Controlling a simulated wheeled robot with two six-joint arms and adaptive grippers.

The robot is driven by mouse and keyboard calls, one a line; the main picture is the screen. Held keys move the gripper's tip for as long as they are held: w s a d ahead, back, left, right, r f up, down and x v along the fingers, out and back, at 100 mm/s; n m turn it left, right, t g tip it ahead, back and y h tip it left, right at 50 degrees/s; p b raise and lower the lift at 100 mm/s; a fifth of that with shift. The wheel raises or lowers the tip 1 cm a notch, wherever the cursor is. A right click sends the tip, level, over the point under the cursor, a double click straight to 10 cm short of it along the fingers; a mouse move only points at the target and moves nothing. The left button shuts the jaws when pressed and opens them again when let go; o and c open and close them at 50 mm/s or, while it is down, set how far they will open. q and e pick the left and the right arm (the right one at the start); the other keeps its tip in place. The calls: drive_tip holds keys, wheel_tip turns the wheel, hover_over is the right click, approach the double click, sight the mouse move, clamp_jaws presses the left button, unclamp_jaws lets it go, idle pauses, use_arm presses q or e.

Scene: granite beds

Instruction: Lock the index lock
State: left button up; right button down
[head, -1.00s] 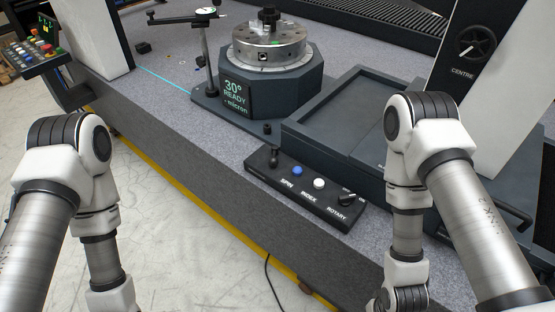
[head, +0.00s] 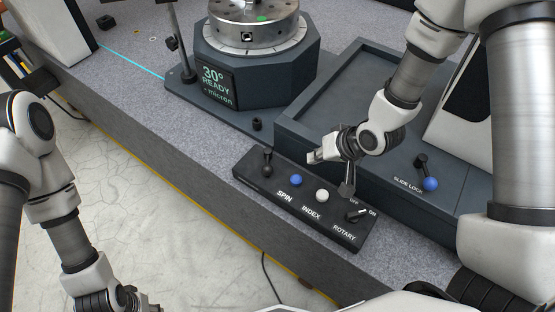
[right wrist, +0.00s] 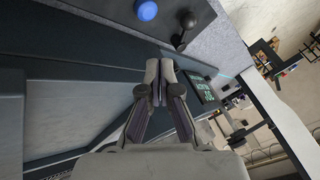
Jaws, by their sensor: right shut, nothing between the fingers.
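No label reading index lock can be made out. A black control box (head: 290,220) lies on the granite. It carries a black knobbed lever (head: 267,163) at its left end, a blue button (head: 296,181) near SPIN, a white button (head: 322,196) near INDEX and a rotary switch (head: 356,214). My right gripper (head: 312,157) is above the far side of the box, apart from the lever. In the right wrist view its fingers (right wrist: 165,68) are together and empty. That view also shows the blue button (right wrist: 146,10) and black lever (right wrist: 188,20). My left gripper is out of frame.
The rotary table housing (head: 270,72) shows "30° READY - micron". A dark tray (head: 345,90) lies behind my right gripper. A SLIDE LOCK lever (head: 421,160) with a blue ball (head: 430,184) is at right.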

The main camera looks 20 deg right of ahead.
drive_tip(key=p, duration=0.1)
approach(267, 162)
drive_tip(key=d+f, duration=0.2)
drive_tip(key=s+d+f, duration=0.1)
drive_tip(key=f, duration=0.1)
drive_tip(key=shift+d+f, duration=0.3)
drive_tip(key=shift+d, duration=0.05)
drive_tip(key=a, duration=0.1)
drive_tip(key=w+a+f+p, duration=0.1)
drive_tip(key=a, duration=0.1)
drive_tip(key=shift+w+a+f, duration=0.15)
drive_tip(key=shift+w+f, duration=0.05)
drive_tip(key=shift+a+f, duration=0.1)
drive_tip(key=shift+a, duration=0.4)
drive_tip(key=shift+w+d, duration=0.1)
drive_tip(key=shift+f, duration=0.1)
